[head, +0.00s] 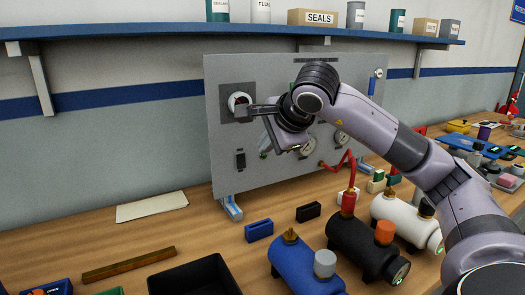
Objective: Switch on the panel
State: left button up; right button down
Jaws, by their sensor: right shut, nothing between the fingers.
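The grey panel (228,165) stands upright on the wooden bench against the wall. At its upper left is a round white dial or knob (238,98) on a dark square plate. Below it is a small dark rocker-like switch (240,160). My right gripper (240,109) is shut and empty, with its fingertips at the lower part of the round knob in the picture; I cannot tell if they touch it. Gauges (307,147) show partly behind my right arm, which hides the panel's middle. My left gripper is not in view.
Blue (305,265), black (365,250) and white (400,215) cylinders stand on the bench in front of the panel. A black tray (195,277) is at the front. A shelf (130,29) with cans and a SEALS box (313,17) runs above. The bench left of the panel is mostly free.

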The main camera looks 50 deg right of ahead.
aim_at(241, 162)
jog(key=k+j, duration=0.2)
jog(key=k, duration=0.3)
jog(key=k+j, duration=0.25)
jog(key=k, duration=0.2)
